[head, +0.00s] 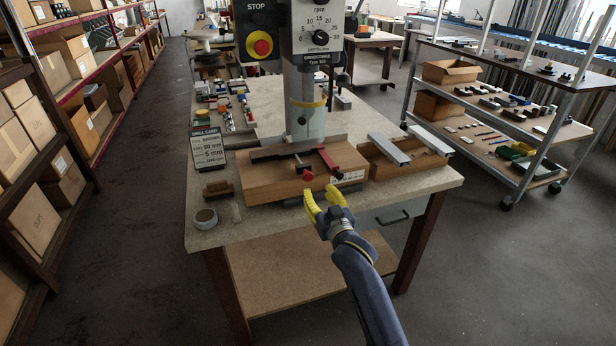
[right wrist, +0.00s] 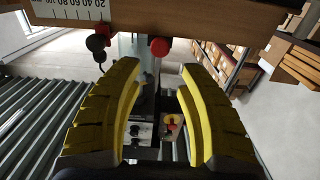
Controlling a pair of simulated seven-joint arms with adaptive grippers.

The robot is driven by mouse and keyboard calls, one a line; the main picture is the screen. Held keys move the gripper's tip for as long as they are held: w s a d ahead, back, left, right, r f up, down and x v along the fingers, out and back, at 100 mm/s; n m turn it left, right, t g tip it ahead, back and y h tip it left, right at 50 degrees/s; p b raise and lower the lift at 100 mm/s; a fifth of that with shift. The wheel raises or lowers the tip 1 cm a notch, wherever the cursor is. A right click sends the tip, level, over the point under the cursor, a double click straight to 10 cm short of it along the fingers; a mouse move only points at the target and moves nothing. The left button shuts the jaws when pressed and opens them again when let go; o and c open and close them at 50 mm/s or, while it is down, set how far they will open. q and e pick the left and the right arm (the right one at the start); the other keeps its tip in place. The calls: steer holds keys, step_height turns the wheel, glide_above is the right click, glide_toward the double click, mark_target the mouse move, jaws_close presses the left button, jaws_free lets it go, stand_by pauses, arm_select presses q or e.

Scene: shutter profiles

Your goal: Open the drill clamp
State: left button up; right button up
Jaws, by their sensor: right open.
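The drill clamp (head: 326,160) is a dark red lever piece on the wooden fixture block (head: 265,182), under the drill column. A bright red ball knob (head: 308,176) sits at the block's front edge; it also shows in the right wrist view (right wrist: 160,46), just beyond and between the fingertips. A dark profile (head: 272,153) lies along the back of the block. My right gripper (head: 325,198) has yellow fingers, open and empty, just in front of the knob; it also shows in the right wrist view (right wrist: 161,68). I cannot tell whether the clamp is shut. My left gripper is not in view.
The drill press head (head: 318,30) stands above the block. Light metal profiles (head: 390,149) lie on a wooden box to the right. A sign (head: 207,148), a tape roll (head: 205,218) and small parts are at left.

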mark_target(309, 177)
steer(key=x, duration=1)
jaws_close()
stand_by(0.4)
